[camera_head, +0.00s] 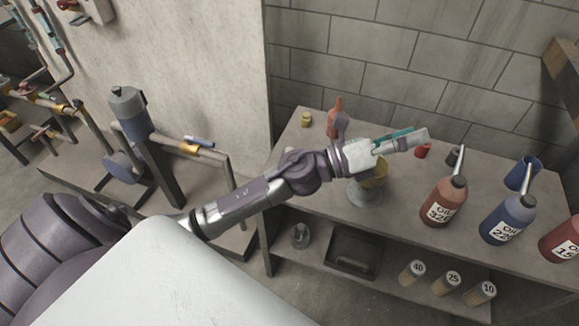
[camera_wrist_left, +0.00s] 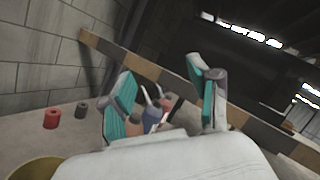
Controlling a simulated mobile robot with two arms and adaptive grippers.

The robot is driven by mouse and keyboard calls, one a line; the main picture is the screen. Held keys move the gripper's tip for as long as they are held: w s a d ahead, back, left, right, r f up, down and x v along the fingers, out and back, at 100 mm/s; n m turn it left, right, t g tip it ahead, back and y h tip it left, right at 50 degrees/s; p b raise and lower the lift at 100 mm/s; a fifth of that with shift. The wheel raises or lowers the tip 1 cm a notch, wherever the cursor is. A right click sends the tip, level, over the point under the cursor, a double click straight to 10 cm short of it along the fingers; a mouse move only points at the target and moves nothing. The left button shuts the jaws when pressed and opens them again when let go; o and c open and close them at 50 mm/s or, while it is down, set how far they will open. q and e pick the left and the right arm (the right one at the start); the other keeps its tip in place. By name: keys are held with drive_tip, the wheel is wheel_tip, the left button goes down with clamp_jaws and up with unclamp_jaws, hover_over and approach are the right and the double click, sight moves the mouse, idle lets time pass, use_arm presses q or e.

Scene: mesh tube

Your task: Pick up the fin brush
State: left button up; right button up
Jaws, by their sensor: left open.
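I cannot make out a fin brush for certain in either view. A small blue and white thing (camera_head: 200,141) lies by a yellow-banded pipe at the left in the head view, too small to identify. My left gripper (camera_head: 408,139) reaches out over the workbench (camera_head: 400,225), with its teal-padded fingers apart and nothing seen between them. In the left wrist view my left gripper (camera_wrist_left: 162,80) also shows open, with bottles beyond its fingers. My right gripper is not in view.
A yellow bowl on a grey stand (camera_head: 367,193) is partly hidden below my left wrist. Large oil bottles, red (camera_head: 443,202) and blue (camera_head: 506,219), stand on the right. A red oil can (camera_head: 334,122) stands behind my arm. The bench front between stand and bottles is clear.

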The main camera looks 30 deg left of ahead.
use_arm(q)
drive_tip(key=s+d+m+g+h, duration=0.25)
drive_tip(key=m+g, duration=0.45)
drive_tip(key=m, duration=0.4)
drive_tip(key=m+g+y, duration=0.8)
drive_tip(key=m+y, duration=0.5)
drive_tip(key=y, duration=0.5)
hover_over(290, 152)
drive_tip(key=d, duration=0.1)
wheel_tip(290, 152, down, 10)
drive_tip(key=f, duration=0.5)
drive_tip(key=a+f, duration=0.1)
drive_tip(key=f, duration=0.1)
drive_tip(key=shift+f+p, duration=0.3)
drive_tip(key=shift+p, duration=0.1)
drive_tip(key=shift+w+a+f+p, duration=0.1)
drive_tip(key=shift+f+p, duration=0.1)
drive_tip(key=shift+f, duration=0.8)
drive_tip(key=shift+w+a+f+p, duration=0.1)
drive_tip(key=shift+a+f+p, duration=0.05)
drive_tip(key=shift+f, duration=0.9)
drive_tip(key=shift+w+a+f+p, duration=0.1)
drive_tip(key=shift+f+p, duration=0.1)
drive_tip(key=shift+f, duration=0.8)
clamp_jaws()
